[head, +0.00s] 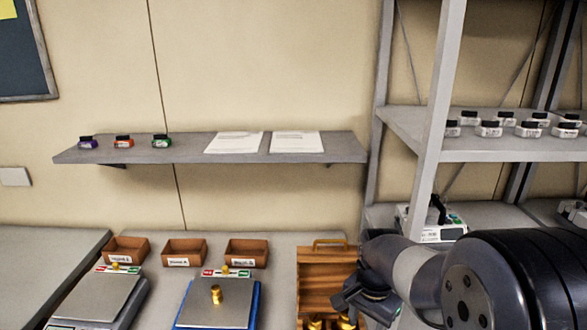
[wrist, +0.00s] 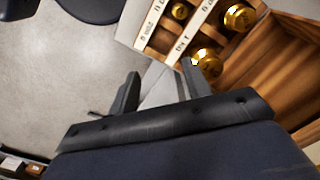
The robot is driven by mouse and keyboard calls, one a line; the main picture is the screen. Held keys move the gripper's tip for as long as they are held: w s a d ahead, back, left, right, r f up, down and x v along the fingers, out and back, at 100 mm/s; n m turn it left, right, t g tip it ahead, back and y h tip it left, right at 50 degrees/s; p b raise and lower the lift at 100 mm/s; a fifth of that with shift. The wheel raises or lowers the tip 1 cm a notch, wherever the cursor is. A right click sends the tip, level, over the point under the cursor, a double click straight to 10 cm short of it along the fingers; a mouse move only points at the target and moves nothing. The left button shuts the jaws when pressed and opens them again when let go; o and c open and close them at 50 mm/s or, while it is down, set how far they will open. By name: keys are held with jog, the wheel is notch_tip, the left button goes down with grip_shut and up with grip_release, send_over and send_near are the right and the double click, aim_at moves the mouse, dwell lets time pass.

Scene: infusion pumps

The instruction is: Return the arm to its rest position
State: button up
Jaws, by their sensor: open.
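My gripper (wrist: 160,88) is open and empty in the wrist view, its two fingers apart above the grey table top. In the head view my gripper (head: 352,299) is at the lower right, in front of a wooden box, and my dark arm reaches in from the right edge. The wooden box (head: 328,262) has an open lid and holds brass weights; my gripper hides part of it. In the wrist view brass weights (wrist: 240,17) sit in the box's compartments, just beyond the right finger.
Two scales stand on the table, the right one (head: 215,300) with a brass weight (head: 216,294) on it. Several brown bins (head: 185,252) stand behind them. A wall shelf (head: 180,152) holds small bottles and papers. A grey rack (head: 435,130) rises behind my arm.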

jog(key=f, duration=0.7)
jog(key=shift+w+a+f, duration=0.15)
jog(key=shift+a+f, duration=0.05)
jog(key=shift+a, duration=0.15)
jog(key=shift+r, duration=0.1)
